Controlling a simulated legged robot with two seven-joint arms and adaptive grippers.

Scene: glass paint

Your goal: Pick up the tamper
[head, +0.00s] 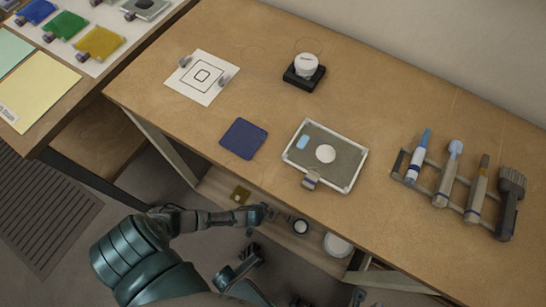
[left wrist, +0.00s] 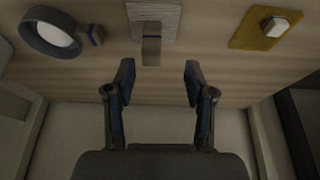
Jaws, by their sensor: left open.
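My left gripper (head: 265,213) reaches over the low shelf under the workbench's front edge. In the left wrist view the left gripper (left wrist: 159,70) is open and empty, one finger at each side. Just beyond and between its fingertips is a grey square plate with a short upright tab-like handle (left wrist: 151,50); this may be the tamper, but I cannot tell for certain. The handle is apart from both fingers.
The shelf also holds a dark ring-shaped dish (left wrist: 52,32) and a yellow plate (left wrist: 246,40) with a white block. The workbench (head: 390,110) above carries a framed panel (head: 345,167), a blue square (head: 243,139) and a brush rack (head: 433,190). Bare shelf lies around the gripper.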

